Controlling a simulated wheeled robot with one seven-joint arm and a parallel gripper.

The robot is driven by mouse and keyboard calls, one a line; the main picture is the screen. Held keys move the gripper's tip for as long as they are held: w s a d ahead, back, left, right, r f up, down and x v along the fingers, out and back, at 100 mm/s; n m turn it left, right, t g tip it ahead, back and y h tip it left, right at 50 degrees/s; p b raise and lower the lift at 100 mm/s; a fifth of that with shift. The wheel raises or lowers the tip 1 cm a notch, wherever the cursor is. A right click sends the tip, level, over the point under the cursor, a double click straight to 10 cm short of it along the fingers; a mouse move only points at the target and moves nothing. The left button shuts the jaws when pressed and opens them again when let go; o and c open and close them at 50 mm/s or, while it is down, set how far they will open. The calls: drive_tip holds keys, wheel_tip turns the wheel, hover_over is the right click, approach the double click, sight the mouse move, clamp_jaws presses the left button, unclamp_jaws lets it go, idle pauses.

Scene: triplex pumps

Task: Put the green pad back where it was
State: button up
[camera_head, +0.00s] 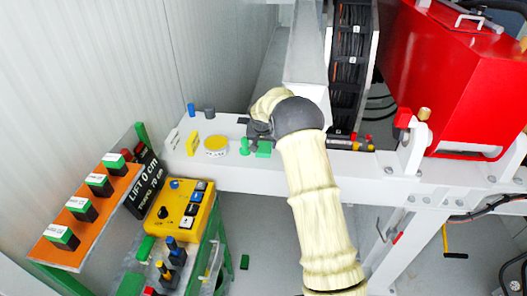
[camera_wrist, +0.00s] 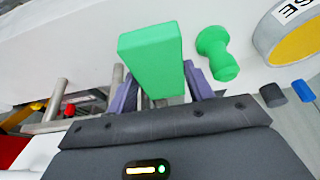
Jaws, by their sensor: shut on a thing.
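A green block, the green pad (camera_wrist: 150,55), sits between the two purple fingers of my gripper (camera_wrist: 163,82) in the wrist view. The fingers are shut on its sides. In the head view the green pad (camera_head: 264,149) shows at the edge of my dark gripper (camera_head: 258,132), over the white beam (camera_head: 330,172). I cannot tell whether it touches the beam. A green knob-shaped peg (camera_wrist: 218,53) stands right beside the pad, apart from it; it also shows in the head view (camera_head: 245,147). My wrist hides part of the beam behind the gripper.
A round yellow-topped disc (camera_head: 215,146) is left of the green peg. Blue and grey pegs (camera_head: 209,112) stand farther left. A yellow control box (camera_head: 180,212) and orange rack (camera_head: 90,210) are at lower left. Red machinery (camera_head: 450,80) and a cable chain (camera_head: 352,70) are at right.

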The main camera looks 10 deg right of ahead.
sight(265, 147)
drive_tip(key=f+p, duration=0.1)
drive_tip(key=f, duration=0.2)
drive_tip(key=shift+d, duration=0.2)
drive_tip(key=shift+a+f, duration=0.1)
drive_tip(key=shift+f, duration=0.5)
drive_tip(key=shift+f, duration=0.1)
drive_tip(key=o, duration=0.9)
drive_tip(key=shift+o, duration=0.2)
drive_tip(key=shift+r, duration=0.2)
drive_tip(key=b+v, duration=0.3)
drive_tip(key=v, duration=0.8)
drive_tip(key=shift+s+a+r, duration=0.1)
drive_tip(key=shift+s+r, duration=0.05)
drive_tip(key=shift+r, duration=0.25)
